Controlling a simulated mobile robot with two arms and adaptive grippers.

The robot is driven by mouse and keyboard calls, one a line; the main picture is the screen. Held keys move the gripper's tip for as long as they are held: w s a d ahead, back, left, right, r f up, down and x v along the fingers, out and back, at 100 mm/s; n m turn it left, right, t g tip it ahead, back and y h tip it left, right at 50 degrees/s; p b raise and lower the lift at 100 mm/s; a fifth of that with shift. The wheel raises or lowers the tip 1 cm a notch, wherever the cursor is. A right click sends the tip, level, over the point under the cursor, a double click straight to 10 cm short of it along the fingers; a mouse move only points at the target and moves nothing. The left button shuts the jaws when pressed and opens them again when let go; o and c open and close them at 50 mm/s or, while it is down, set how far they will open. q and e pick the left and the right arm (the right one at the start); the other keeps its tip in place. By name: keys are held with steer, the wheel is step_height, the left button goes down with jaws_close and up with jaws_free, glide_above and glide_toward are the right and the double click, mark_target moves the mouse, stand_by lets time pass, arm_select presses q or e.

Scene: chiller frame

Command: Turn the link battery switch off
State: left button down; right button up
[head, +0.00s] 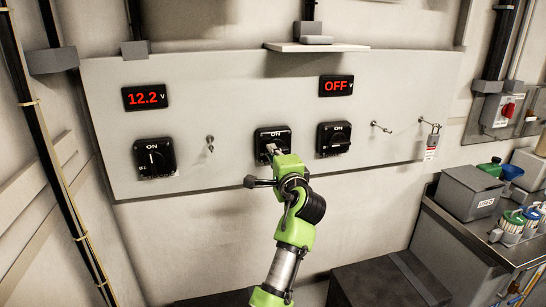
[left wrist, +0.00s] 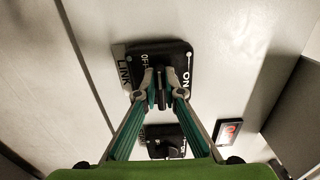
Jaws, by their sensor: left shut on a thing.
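The link battery switch (head: 263,136) is the middle of three black rotary switches on the pale wall panel. In the left wrist view the switch (left wrist: 178,52) shows a LINK label beside it and ON and OFF marks on its plate. My left gripper (head: 274,151) is at the switch, its green wrist covering the lower part. In the wrist view the left gripper's fingers (left wrist: 160,92) are shut on the switch's handle (left wrist: 161,74), one on each side. The handle lies crosswise to the ON mark's direction, as far as it shows. My right gripper is not in view.
The left switch (head: 155,157) has its handle upright under a display (head: 145,96) reading 12.2 V. The right switch (head: 333,138) has a level handle under a display (head: 336,85) reading OFF. Hooks and a tag (head: 431,148) are at right. A bench (head: 470,228) stands lower right.

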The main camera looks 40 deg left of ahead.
arm_select(q)
steer(key=shift+f, duration=0.1)
stand_by(0.4)
steer(key=c, duration=2.1)
jaws_free()
steer(key=shift+c, duration=0.2)
steer(key=v, duration=0.7)
steer(key=shift+s+d, duration=0.2)
